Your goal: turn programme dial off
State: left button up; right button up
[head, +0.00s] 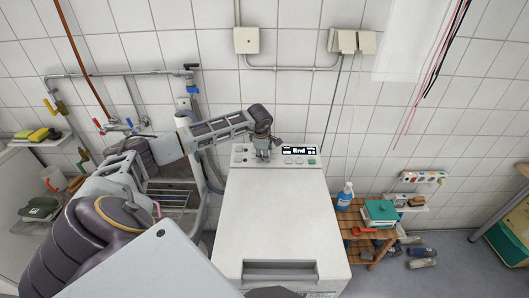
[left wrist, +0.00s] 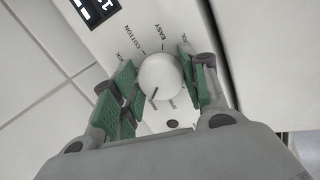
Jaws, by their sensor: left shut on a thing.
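The programme dial (left wrist: 160,76) is a round white knob on the washing machine's white control panel, seen in the left wrist view. A dark pointer mark on it faces the lower left of that view. Labels such as COTTON and EASY are printed around it. My left gripper (left wrist: 157,84) has its green-padded fingers on both sides of the dial, shut on it. In the head view my left gripper (head: 263,153) is over the panel and hides the dial. The washing machine (head: 278,215) has a lit display (head: 299,150) reading "End". My right gripper is out of view.
A sink (head: 172,195) with taps and pipes is left of the machine. At its right a wooden stool (head: 352,224) holds a blue bottle (head: 345,193) and a teal box (head: 380,211). The machine's top is clear. A tiled wall rises behind.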

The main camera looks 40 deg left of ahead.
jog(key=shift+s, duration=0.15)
pick_arm(q)
jog(key=shift+m, duration=0.3)
jog(key=shift+m+b, duration=0.35)
jog(key=shift+m, duration=0.25)
jog(key=m, duration=0.3)
jog(key=shift+h+b, duration=0.3)
jog(key=shift+b, duration=0.1)
jog(key=shift+s+m, duration=0.1)
jog(key=shift+m, duration=1.4)
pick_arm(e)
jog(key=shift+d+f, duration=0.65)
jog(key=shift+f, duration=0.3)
